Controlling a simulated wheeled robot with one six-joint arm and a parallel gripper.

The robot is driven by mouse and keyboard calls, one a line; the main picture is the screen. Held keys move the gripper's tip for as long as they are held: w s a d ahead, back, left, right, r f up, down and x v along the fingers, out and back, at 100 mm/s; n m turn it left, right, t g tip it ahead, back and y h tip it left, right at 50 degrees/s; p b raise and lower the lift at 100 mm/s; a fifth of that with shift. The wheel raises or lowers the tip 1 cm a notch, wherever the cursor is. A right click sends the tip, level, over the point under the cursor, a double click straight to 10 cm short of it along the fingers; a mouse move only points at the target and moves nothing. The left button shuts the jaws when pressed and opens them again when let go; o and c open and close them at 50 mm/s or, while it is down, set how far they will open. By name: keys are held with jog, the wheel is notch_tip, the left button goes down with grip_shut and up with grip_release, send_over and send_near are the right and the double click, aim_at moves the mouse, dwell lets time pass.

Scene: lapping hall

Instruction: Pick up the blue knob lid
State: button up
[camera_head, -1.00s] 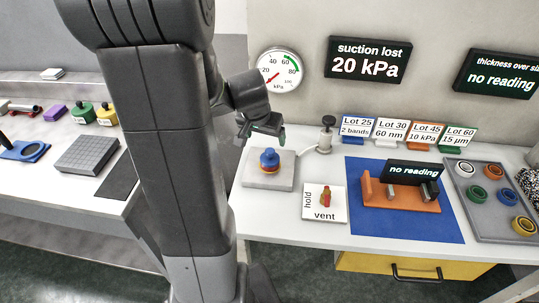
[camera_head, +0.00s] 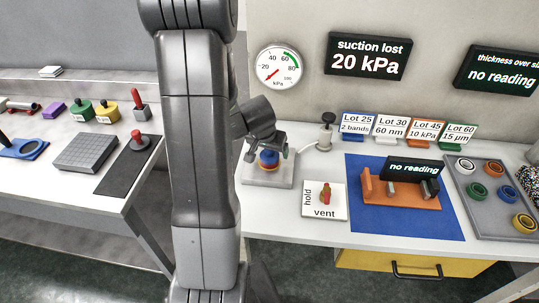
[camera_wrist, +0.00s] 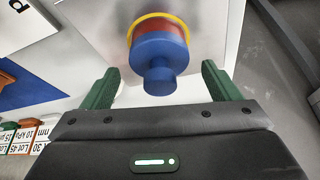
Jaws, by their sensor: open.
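The blue knob lid (camera_wrist: 159,62) is a blue disc with a round knob. It sits on a short red body with a yellow ring at its base. In the head view the lid (camera_head: 269,154) is on the grey square plate (camera_head: 262,180), partly covered by my gripper. My gripper (camera_wrist: 166,84) is open, its green fingers on either side of the knob with a gap on each side. In the head view my gripper (camera_head: 267,147) is right over the lid. No contact with the lid is visible.
A hold/vent valve panel (camera_head: 314,211) lies in front right of the plate. A pump-like fitting (camera_head: 326,132) stands behind it. An orange fixture (camera_head: 400,202) on a blue mat (camera_head: 380,228) is further right. The left bench has a grey block (camera_head: 87,153).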

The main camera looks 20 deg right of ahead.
jog(key=shift+c, duration=0.4)
jog(key=c, duration=1.2)
jog(key=shift+o, duration=0.2)
